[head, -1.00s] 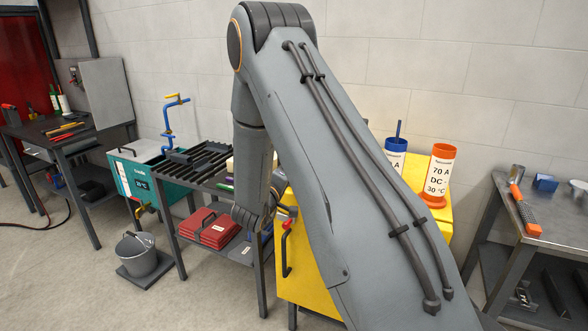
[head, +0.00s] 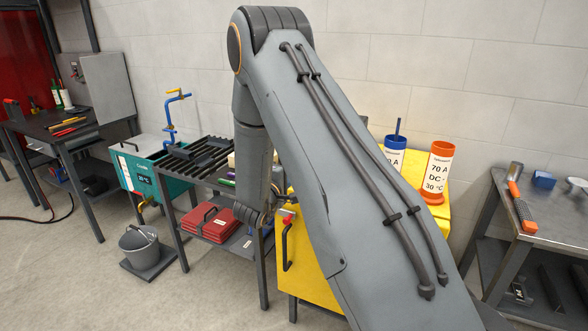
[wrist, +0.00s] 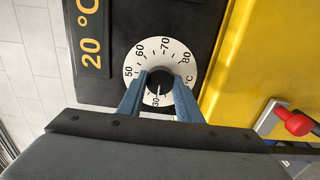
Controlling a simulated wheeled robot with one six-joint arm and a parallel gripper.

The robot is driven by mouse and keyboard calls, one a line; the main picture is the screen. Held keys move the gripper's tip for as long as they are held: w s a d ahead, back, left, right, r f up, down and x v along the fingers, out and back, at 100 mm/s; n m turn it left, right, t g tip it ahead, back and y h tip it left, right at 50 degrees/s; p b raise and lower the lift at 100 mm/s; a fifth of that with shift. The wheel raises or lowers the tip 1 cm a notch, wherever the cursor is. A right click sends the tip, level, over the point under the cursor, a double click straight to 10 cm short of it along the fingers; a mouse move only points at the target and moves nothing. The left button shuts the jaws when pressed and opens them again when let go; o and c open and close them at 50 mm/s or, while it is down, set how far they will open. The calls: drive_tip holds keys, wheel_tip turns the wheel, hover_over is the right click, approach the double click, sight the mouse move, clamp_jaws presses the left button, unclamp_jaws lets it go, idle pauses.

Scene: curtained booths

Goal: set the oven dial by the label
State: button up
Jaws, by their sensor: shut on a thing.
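The oven dial (wrist: 160,48) shows in the wrist view as a white ring with numbers from 30 to 80 °C around a black knob. The white mark on the knob points down, near 30. My gripper (wrist: 160,80) has its two blue fingers on either side of the knob and is shut on it. The yellow oven (head: 308,262) stands behind my arm in the head view.
A dark panel beside the dial reads 20 °C (wrist: 91,40). A red-tipped lever (wrist: 296,123) is at the right in the wrist view. A metal bench (head: 545,220) stands right of the oven. A bucket (head: 140,248) and red case (head: 208,224) are at the left.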

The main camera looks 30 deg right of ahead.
drive_tip(key=o, duration=1)
drive_tip(key=shift+o, duration=0.2)
drive_tip(key=shift+a, duration=0.15)
drive_tip(key=b+v, duration=0.2)
drive_tip(key=v, duration=0.5)
drive_tip(key=shift+s+a, duration=0.2)
drive_tip(key=shift+a, duration=0.05)
